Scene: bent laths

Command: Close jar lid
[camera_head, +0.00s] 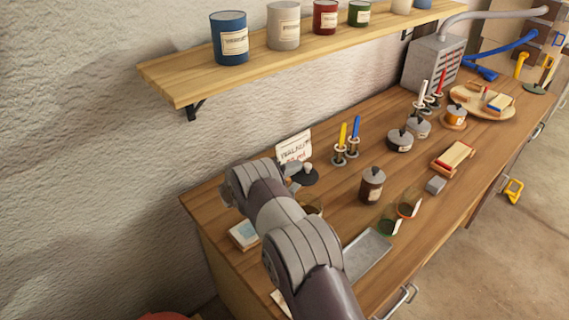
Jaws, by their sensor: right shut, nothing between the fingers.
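My right arm comes in from the bottom and bends over the near left part of the workbench. Its gripper (294,178) is at the arm's far end, small and partly hidden by the wrist; it is shut. Right beside it is a dark round lid (309,178) with a grey knob; I cannot tell whether they touch. Below the lid, a brownish glass jar (314,206) shows partly behind my arm, and its mouth is hard to make out. A dark red-brown jar (372,188) with a grey knobbed lid on it stands further right. My left gripper is not in view.
A label card (294,147) stands behind the lid. Candle holders (340,157), glasses (409,203), lidded pots (400,141) and a grey tray (366,257) stand on the workbench (460,135). A shelf (190,85) with several candles hangs above.

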